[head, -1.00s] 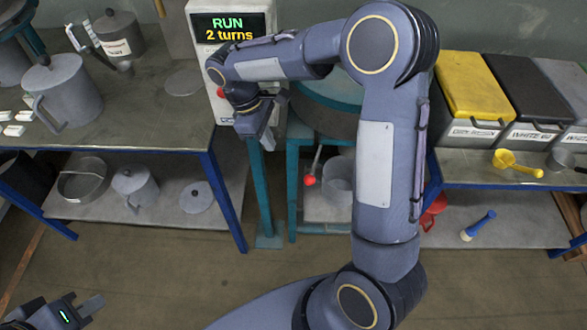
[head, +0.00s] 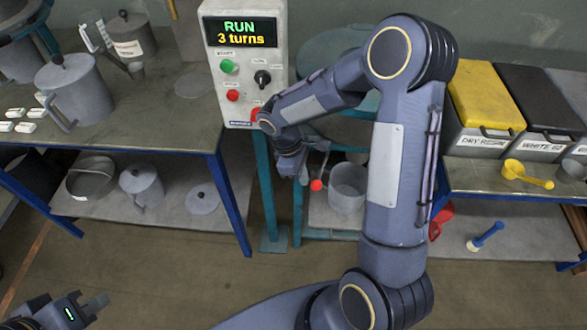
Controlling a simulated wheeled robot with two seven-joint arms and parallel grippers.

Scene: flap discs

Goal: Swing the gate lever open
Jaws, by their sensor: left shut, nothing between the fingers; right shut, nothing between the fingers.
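The gate lever (head: 316,185), a thin rod with a red ball knob at its lower end, hangs under the teal machine (head: 335,58), most of which is behind my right arm. My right gripper (head: 293,176) points down just left of the lever's rod and a little above the knob. It is shut and empty; I cannot tell whether it touches the rod. My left gripper (head: 92,306) is at the lower left, shut and empty, far from the lever.
A control box (head: 213,75) reading "RUN 3 turns" stands behind the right gripper. A grey bucket (head: 347,188) sits on the low shelf right of the knob. Benches stand left and right, with a jug (head: 78,92) on the left one. The floor in front is clear.

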